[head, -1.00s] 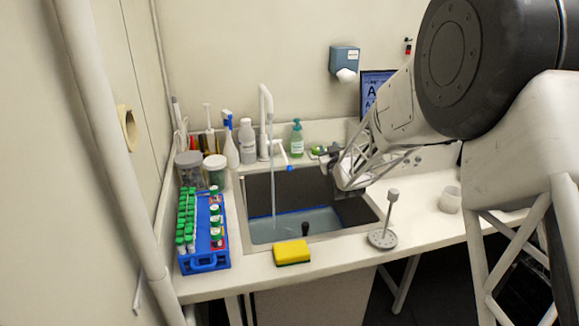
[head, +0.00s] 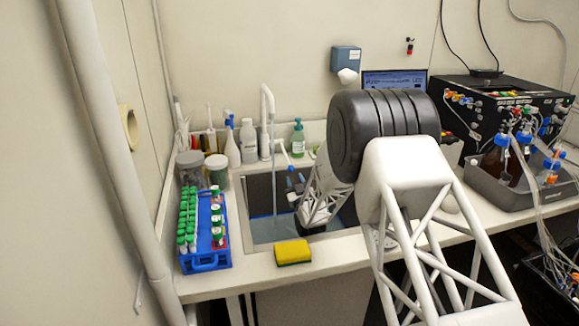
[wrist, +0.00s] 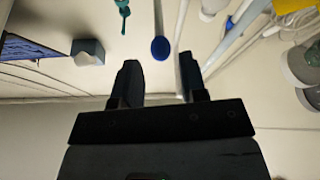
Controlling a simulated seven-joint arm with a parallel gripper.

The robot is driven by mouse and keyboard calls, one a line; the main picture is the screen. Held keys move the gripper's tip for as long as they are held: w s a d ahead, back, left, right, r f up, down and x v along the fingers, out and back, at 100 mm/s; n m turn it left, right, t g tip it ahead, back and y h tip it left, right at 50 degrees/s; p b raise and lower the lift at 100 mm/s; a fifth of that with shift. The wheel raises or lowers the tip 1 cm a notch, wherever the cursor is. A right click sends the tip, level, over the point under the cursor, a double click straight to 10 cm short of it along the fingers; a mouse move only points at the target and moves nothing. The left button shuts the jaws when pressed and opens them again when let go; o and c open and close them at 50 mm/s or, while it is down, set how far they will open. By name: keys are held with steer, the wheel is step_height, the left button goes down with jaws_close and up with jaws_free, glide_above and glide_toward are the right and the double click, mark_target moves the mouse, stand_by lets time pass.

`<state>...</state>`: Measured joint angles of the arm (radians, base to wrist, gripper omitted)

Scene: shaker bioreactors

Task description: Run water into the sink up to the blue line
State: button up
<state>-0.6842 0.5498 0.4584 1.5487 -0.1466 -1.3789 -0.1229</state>
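The sink (head: 258,190) is set into the white counter. A thin water stream (head: 274,185) falls from the white tap (head: 267,105) into it. Water (head: 265,232) covers the sink bottom. The blue line (head: 262,217) shows faintly near the water's upper edge; the gap is hard to judge. The tap's lever (head: 285,152) is white with a blue tip, which shows in the wrist view (wrist: 160,48). My gripper (wrist: 158,72) is open and empty, with the blue tip beyond and between its fingers. In the head view my arm hides the sink's right part.
A yellow sponge (head: 293,252) lies on the front rim. A blue tube rack (head: 206,261) stands left of the sink. Bottles, including a green soap bottle (head: 298,138), line the back. A grey tray (head: 510,190) with bottles and tubing is at the right.

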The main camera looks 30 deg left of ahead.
mark_target(290, 165)
stand_by(0.3)
steer(key=shift+x, duration=3.9)
steer(key=shift+c, duration=0.4)
jaws_close()
